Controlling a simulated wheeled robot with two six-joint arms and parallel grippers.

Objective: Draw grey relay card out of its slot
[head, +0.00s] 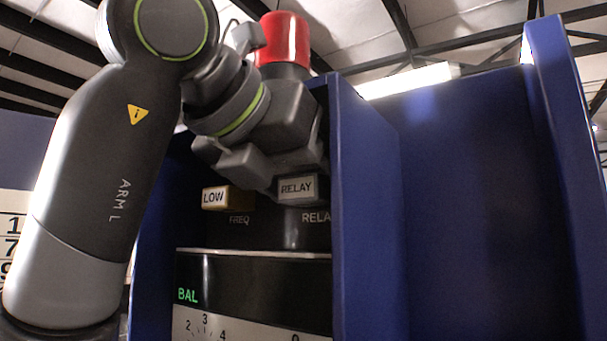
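The grey relay card (298,187), with a "RELAY" label on its front, shows in the head view above the printed "RELA…" lettering on the dark cabinet. My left gripper (268,170) reaches in from the upper left and is right at the card, just above and beside it. Its fingers overlap the card's upper edge in the picture. I cannot tell whether they are shut on the card or only close to it. The card's slot is hidden or too dark to make out. My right gripper is not in view.
A tan card labelled "LOW" (214,198) sits close by on the left, above "FREQ". Blue cabinet walls (368,220) rise close on the right. A red beacon (284,38) stands above. A "BAL" display (187,295) and numbered dial (215,326) lie below.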

